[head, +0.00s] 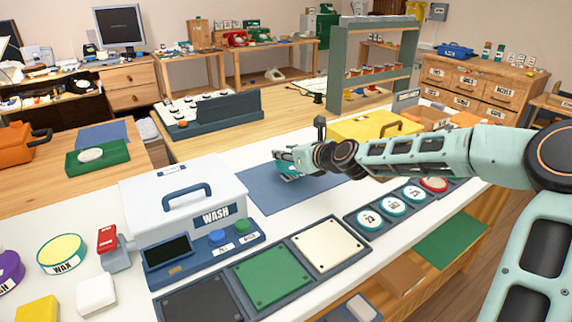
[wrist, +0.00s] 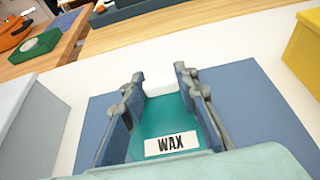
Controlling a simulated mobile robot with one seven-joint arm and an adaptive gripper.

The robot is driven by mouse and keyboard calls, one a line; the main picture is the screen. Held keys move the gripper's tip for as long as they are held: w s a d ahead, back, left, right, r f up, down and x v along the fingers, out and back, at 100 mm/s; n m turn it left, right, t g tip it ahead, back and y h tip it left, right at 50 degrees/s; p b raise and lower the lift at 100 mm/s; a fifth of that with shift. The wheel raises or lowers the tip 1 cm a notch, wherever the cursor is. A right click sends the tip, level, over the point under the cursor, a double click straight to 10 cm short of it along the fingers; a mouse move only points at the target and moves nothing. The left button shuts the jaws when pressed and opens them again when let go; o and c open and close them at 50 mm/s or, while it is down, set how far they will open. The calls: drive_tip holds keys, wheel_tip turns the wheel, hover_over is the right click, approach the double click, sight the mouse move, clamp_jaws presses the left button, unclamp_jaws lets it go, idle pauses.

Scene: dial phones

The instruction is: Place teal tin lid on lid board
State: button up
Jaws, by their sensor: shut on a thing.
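My gripper (wrist: 160,95) is shut on a teal piece with a white WAX label (wrist: 170,125), which looks like the teal tin lid. It fills the space between the two jaws. A white part shows at its far end. In the head view my gripper (head: 292,158) holds the teal lid (head: 291,174) over the blue mat (head: 262,195), behind the row of panels. I cannot tell whether it touches the mat. No board is clearly marked as the lid board; a dark board with grey, green and cream squares (head: 283,243) lies at the front.
A white WASH box (head: 160,205) stands left of the mat, with a button panel (head: 195,262) in front. A yellow box (head: 365,128) stands behind right. A tray of round labelled discs (head: 368,219) lies front right. A yellow WAX disc (head: 62,253) is far left.

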sight(286, 162)
drive_tip(key=shift+w+f+b, duration=0.15)
drive_tip(key=shift+f+b, duration=0.2)
drive_tip(key=shift+f, duration=1.3)
drive_tip(key=shift+f, duration=0.2)
drive_tip(key=o, duration=1.1)
